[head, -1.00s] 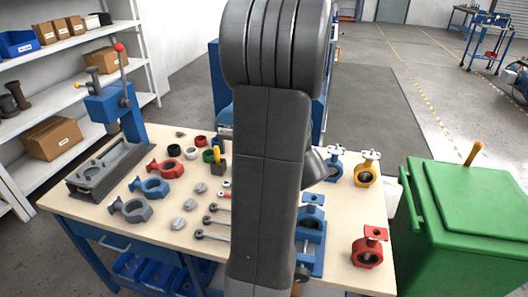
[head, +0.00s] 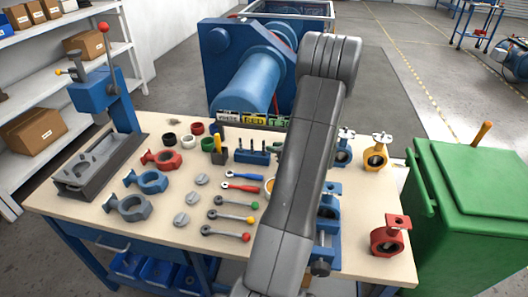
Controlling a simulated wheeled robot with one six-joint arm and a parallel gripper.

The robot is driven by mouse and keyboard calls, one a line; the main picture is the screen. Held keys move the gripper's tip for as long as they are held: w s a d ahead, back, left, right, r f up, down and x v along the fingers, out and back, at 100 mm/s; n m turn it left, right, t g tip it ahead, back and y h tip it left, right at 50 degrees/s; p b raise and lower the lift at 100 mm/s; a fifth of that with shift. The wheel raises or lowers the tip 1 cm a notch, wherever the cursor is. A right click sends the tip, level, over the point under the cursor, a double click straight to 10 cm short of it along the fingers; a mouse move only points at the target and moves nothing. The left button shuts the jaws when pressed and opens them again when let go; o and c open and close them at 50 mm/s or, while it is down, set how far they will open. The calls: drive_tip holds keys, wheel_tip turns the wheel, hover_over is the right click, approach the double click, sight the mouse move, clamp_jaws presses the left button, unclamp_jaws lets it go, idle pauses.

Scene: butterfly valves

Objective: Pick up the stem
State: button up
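Several small upright dark pins stand in a blue rack (head: 253,157) at the back middle of the table; they may be stems, but they are too small to tell. In front of it lie several lever-like rods, among them a blue-handled one (head: 245,175), a red-handled one (head: 240,187) and one with a red ball end (head: 226,234). My gripper does not show. My arm stands across the table right of the rods and hides part of a blue fixture (head: 329,225).
On the table (head: 180,247) stand a blue lever press (head: 105,100), open valve bodies (head: 151,182), grey discs (head: 181,219) and rings (head: 190,142). A red valve (head: 388,238) and a yellow valve (head: 376,152) stand at right. A green bin (head: 470,210) is beside the table.

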sight(264, 144)
drive_tip(key=p+x, duration=0.1)
drive_tip(key=x, duration=0.5)
drive_tip(key=shift+a+f+p, duration=0.1)
drive_tip(key=shift+a+p, duration=0.1)
drive_tip(key=shift+p, duration=0.1)
clamp_jaws()
